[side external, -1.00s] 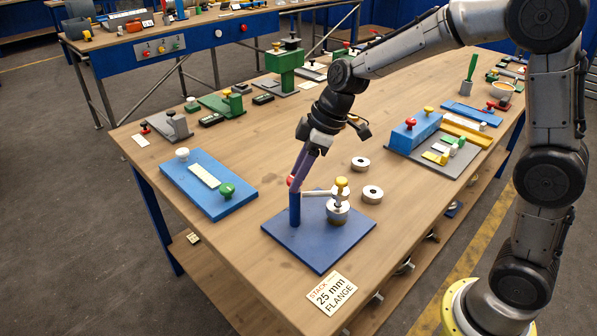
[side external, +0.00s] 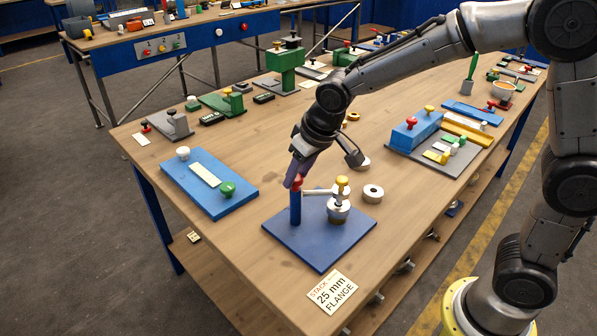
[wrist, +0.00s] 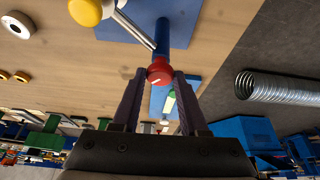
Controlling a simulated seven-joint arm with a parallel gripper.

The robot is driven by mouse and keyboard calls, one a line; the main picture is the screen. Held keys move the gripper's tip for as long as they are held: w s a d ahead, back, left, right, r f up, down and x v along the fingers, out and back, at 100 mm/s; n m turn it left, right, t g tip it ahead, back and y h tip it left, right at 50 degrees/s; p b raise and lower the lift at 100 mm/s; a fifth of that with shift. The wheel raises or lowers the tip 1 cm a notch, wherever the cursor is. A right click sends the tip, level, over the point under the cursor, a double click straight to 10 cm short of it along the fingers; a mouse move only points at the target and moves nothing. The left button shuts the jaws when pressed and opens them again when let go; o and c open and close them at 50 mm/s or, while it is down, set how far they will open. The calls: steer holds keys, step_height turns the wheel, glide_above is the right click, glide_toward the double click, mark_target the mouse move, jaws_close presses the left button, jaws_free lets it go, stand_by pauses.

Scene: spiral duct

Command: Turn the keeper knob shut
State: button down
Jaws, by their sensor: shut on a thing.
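The red keeper knob (side external: 298,182) sits on top of a blue post (side external: 295,207) that stands on a blue base plate (side external: 318,252). My gripper (side external: 294,182) is at the top of the post, its fingers closed on the red knob. In the wrist view the knob (wrist: 160,71) lies between the two fingertips and shows a short white mark. A silver arm (side external: 316,192) runs from the post toward a spindle with a yellow knob (side external: 341,181) and a stack of metal rings (side external: 338,211). Part of the red knob is hidden by the fingers in the side view.
A loose ring (side external: 373,193) lies right of the plate. A blue fixture (side external: 208,185) with green and white knobs is at the left. A card (side external: 329,292) reading 25 mm flange lies in front. A grey tray (side external: 433,150) with blocks is at the right.

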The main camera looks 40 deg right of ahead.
steer(key=m+h, duration=0.1)
steer(key=m, duration=0.3)
steer(key=shift+a+m+h, duration=0.2)
steer(key=shift+m+h, duration=0.1)
steer(key=shift+h, duration=0.1)
steer(key=shift+w+a+m+g+h, duration=0.1)
steer(key=shift+m+g+h, duration=0.25)
steer(key=shift+m, duration=0.8)
steer(key=shift+m+g+h, duration=0.25)
steer(key=shift+m+g, duration=0.1)
steer(key=shift+m, duration=0.8)
steer(key=shift+c, duration=2.2)
jaws_free()
steer(key=v, duration=1.4)
steer(key=shift+a, duration=0.1)
